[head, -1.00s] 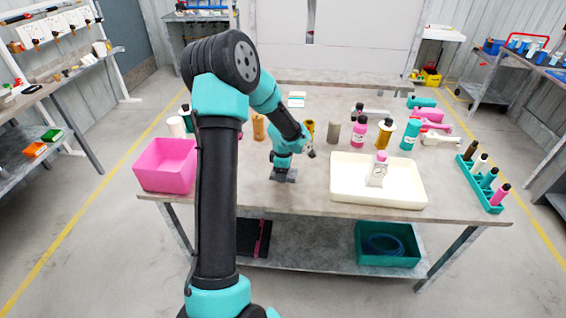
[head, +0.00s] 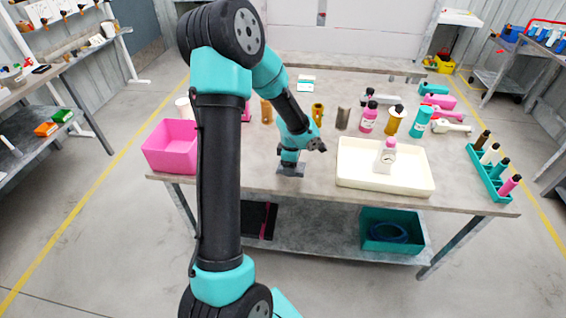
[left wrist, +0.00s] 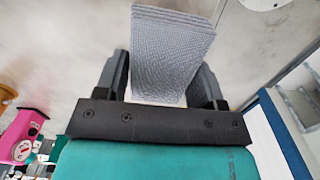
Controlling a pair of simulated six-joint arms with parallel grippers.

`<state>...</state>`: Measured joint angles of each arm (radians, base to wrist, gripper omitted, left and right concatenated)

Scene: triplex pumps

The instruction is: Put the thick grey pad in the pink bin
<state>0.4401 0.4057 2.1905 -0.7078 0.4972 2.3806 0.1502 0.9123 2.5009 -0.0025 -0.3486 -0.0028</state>
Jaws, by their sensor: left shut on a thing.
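The thick grey pad (left wrist: 172,55) is a ribbed, layered grey block. In the left wrist view it stands out between the two dark fingers of my left gripper (left wrist: 160,85), which is shut on it. In the head view my left gripper (head: 291,165) is low over the bench, left of the cream tray; whether the pad touches the bench is unclear. The pink bin (head: 172,150) stands on the bench's left end, to the left of the gripper, partly behind my left arm. Its inside looks empty from here. My right gripper is not in view.
The cream tray (head: 360,183) holds a white bottle with a pink cap (head: 387,152). Several bottles and cylinders stand behind it. A teal rack (head: 490,172) with bottles is at the right end. The bench (head: 245,172) is bare between bin and gripper, apart from my arm crossing the view.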

